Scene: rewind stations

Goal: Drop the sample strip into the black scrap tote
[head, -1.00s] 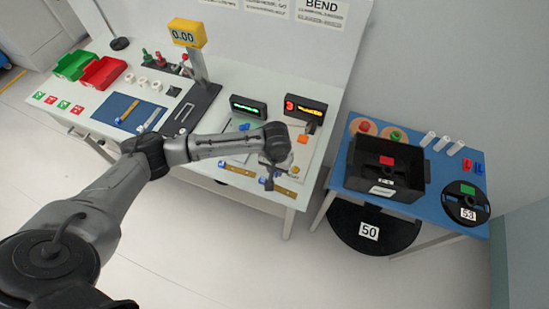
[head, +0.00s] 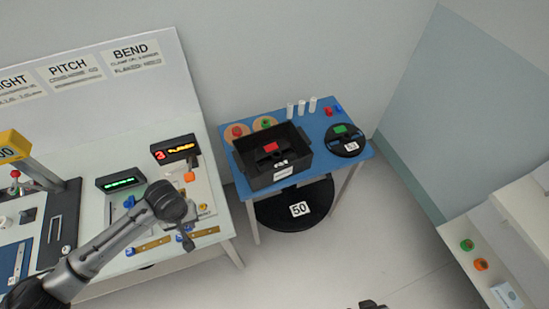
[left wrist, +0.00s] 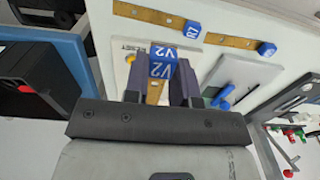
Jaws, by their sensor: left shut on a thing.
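My left gripper (head: 186,238) hangs over the right front part of the white bench. In the left wrist view its fingers (left wrist: 160,88) are shut on the sample strip (left wrist: 154,92), a brown strip with a blue block marked V2. The held strip is hard to make out in the head view. The black scrap tote (head: 292,172) is an open box with a white label on the blue table, right of the gripper and apart from it. A red piece shows inside it. A dark part at the bottom edge may be my right gripper (head: 368,304); its jaws do not show.
The blue table (head: 232,190) also holds white cylinders, spools and a black disc marked 53. A black disc marked 50 (head: 298,211) is below. Floor lies clear to the right.

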